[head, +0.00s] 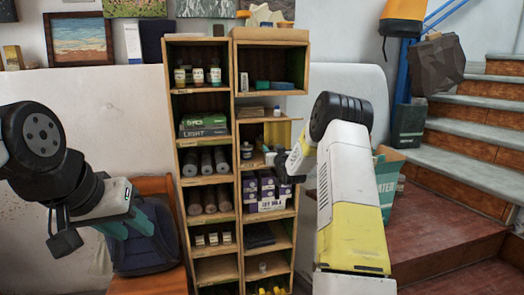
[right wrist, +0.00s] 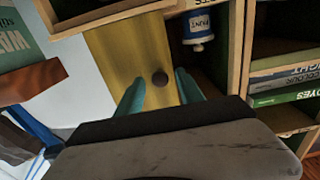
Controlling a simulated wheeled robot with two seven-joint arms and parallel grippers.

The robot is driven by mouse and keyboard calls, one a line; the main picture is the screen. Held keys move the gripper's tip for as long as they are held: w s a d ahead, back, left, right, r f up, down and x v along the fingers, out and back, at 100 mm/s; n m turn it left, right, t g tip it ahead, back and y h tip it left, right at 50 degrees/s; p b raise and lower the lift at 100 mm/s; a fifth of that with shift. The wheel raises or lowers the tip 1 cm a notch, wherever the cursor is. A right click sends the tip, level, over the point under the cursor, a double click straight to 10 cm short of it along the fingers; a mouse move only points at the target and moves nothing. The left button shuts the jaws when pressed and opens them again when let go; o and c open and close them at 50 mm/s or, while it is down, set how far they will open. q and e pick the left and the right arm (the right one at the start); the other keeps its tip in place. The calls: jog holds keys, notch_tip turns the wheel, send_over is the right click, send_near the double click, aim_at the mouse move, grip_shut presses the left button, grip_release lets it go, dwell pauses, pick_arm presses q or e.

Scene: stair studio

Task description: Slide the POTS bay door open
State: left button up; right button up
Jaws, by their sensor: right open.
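The POTS bay door is a yellowish wooden panel (right wrist: 125,55) with a dark round knob (right wrist: 160,79) in the right wrist view. It covers part of a bay in the shelf's right column, and a paint tin (right wrist: 197,28) shows in the uncovered part beside it. The tin also shows in the head view (head: 247,150). My right gripper (right wrist: 160,92) is open, its teal fingertips on either side of the knob's line; contact cannot be told. My left gripper (head: 127,222) is away at the left, before the chair; its finger gap is unclear.
The wooden shelf (head: 235,100) holds jars, books, rolls and boxes in other bays. A chair (head: 155,187) with a blue bag (head: 148,250) stands left of it. A green box (head: 388,175) and stairs (head: 470,150) are at the right.

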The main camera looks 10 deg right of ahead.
jog(key=shift+c, duration=0.2)
grip_shut()
dwell(1.2)
